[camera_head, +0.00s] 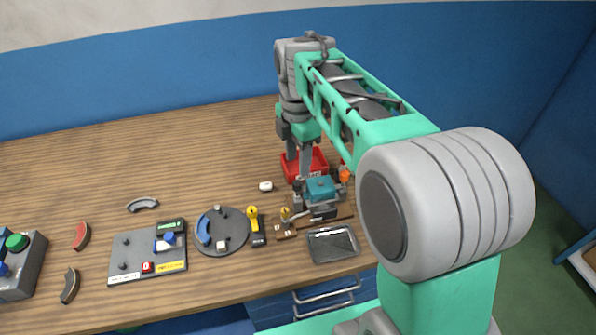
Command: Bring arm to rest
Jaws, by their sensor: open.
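My arm rises from the lower right and reaches over the table, bent down at its far end. My gripper (298,168) points down with two grey fingers apart, in front of or over a red bin (319,161). Nothing shows between the fingers. A small teal-topped vehicle (321,187), apparently the rickshaw, stands just in front of the gripper on the table. The fingertips partly overlap the bin and the vehicle's back, so I cannot tell their exact gap. My arm hides the area to the right.
The wooden table (180,140) is bare at the back left. A black tray (333,244), a round grey plate (222,232), a grey board (147,255) and a yellow-handled tool (253,225) lie along the front. A blue wall (140,60) stands behind.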

